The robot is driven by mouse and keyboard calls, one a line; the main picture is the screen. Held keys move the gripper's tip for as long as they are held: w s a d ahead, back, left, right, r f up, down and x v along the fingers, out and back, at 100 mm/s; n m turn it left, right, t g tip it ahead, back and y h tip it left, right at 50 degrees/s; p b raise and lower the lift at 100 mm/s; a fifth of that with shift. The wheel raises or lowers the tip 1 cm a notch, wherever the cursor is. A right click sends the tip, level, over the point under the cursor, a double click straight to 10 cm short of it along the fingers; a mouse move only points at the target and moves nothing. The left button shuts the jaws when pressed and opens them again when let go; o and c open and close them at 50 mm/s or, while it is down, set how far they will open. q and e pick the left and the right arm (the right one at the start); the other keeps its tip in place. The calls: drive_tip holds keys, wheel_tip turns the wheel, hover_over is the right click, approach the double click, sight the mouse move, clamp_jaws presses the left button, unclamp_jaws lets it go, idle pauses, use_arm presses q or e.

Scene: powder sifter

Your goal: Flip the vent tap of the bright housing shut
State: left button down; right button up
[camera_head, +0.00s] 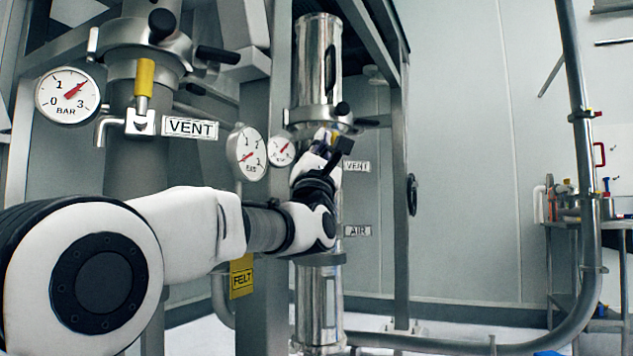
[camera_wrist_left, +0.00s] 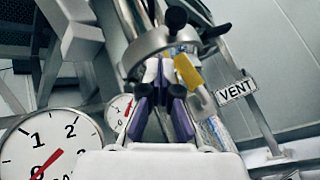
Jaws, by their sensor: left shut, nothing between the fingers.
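The bright housing is a shiny metal cylinder (camera_head: 317,70) in the middle of the head view, behind my left arm. Its vent tap has a yellow handle (camera_wrist_left: 187,72), which stands tilted just right of my fingertips in the wrist view. In the head view my gripper hides most of this tap. My left gripper (camera_head: 325,140) is at the tap, just below the housing's clamp ring. In the wrist view its fingers (camera_wrist_left: 163,78) are shut and empty, close beside the handle. I cannot tell whether they touch it. My right gripper is not in view.
A duller housing at left has its own yellow-handled tap (camera_head: 144,78) and VENT label (camera_head: 190,128). Dial gauges (camera_head: 247,152) hang between the housings. A grey frame post (camera_head: 400,200) stands right of the bright housing. Open floor and a bench (camera_head: 590,222) lie further right.

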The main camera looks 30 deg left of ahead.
use_arm(q)
drive_tip(key=v, duration=1)
drive_tip(key=shift+f, duration=0.2)
